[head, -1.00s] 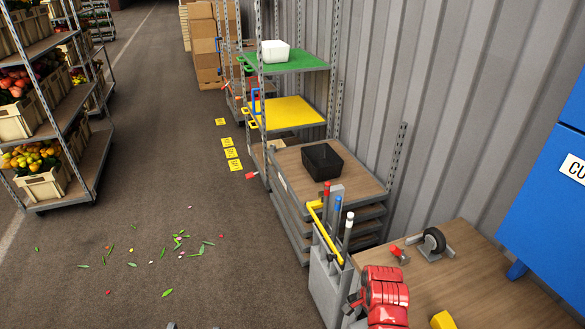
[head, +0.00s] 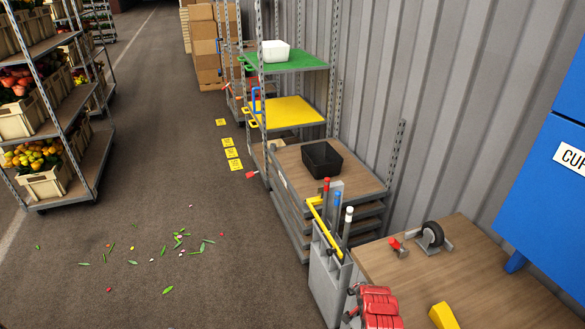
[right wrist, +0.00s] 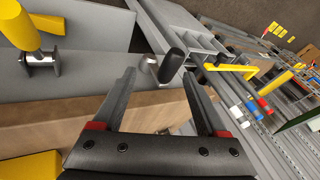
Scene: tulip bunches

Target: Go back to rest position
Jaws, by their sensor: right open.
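My right gripper (right wrist: 160,82) is open in the right wrist view. Its two dark fingers, with red parts at their bases, stand apart and hold nothing. Beyond the fingertips is a black rounded handle end (right wrist: 172,65), which looks apart from them. A wooden board edge (right wrist: 75,128) and grey metal surfaces lie behind the fingers. My left gripper is not in the head view. No tulip bunch is in either gripper in view.
The wooden worktop (head: 480,275) carries a caster wheel (head: 432,234) and a yellow object (head: 443,316). A red object (head: 378,305), unclear, is at the bottom edge. A black crate (head: 322,159) stands on the shelf stack. The floor at left is open, with scattered leaves (head: 168,290).

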